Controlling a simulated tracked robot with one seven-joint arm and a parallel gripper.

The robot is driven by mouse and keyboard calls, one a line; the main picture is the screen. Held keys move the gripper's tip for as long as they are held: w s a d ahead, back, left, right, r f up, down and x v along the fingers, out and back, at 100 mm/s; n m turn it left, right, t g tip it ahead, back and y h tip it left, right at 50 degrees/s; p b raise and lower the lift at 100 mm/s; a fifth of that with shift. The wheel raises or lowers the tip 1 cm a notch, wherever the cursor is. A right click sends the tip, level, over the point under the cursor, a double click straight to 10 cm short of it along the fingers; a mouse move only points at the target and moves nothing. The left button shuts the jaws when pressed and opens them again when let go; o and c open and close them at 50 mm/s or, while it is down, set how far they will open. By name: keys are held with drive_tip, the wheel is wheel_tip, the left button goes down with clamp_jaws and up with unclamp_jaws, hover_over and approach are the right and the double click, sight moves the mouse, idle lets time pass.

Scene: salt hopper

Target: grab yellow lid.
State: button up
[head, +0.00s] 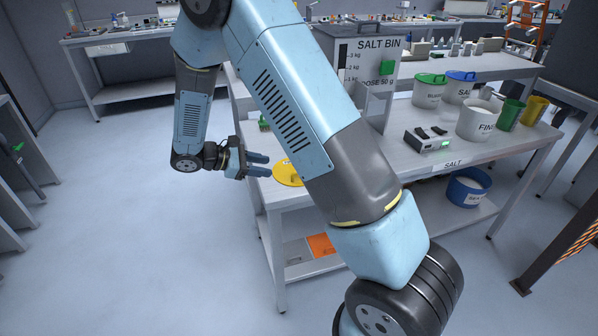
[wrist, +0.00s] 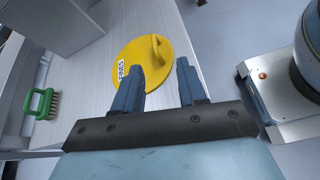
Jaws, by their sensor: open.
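The yellow lid (head: 287,173) lies flat on the left end of the white table, partly hidden by my arm in the head view. In the wrist view the yellow lid (wrist: 140,62) shows a raised yellow handle and a small white label with black print. My gripper (head: 269,165) is at the table's left edge, just left of the lid. In the wrist view my gripper (wrist: 158,72) is open, its two blue fingers apart and pointing towards the lid. Nothing is between the fingers.
A green-handled brush (wrist: 41,104) lies left of the lid. The salt bin (head: 370,60) stands behind on the table (head: 440,152). White buckets with green (head: 431,78) and blue lids (head: 461,76) and a small scale (head: 428,140) stand to the right. The floor left of the table is clear.

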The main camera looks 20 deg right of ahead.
drive_tip(key=f, duration=0.2)
drive_tip(key=w+f+n, duration=0.1)
drive_tip(key=shift+a+t+h, duration=0.35)
drive_tip(key=shift+t+h, duration=0.05)
drive_tip(key=x, duration=0.7)
drive_tip(key=shift+s+d+f, duration=0.1)
drive_tip(key=shift+d, duration=0.25)
drive_tip(key=shift+r+x, duration=0.15)
drive_tip(key=shift+x, duration=1.2)
drive_tip(key=shift+r+x, duration=0.15)
drive_tip(key=shift+x, duration=1.15)
drive_tip(key=shift+d, duration=0.1)
drive_tip(key=shift+c, duration=0.5)
clamp_jaws()
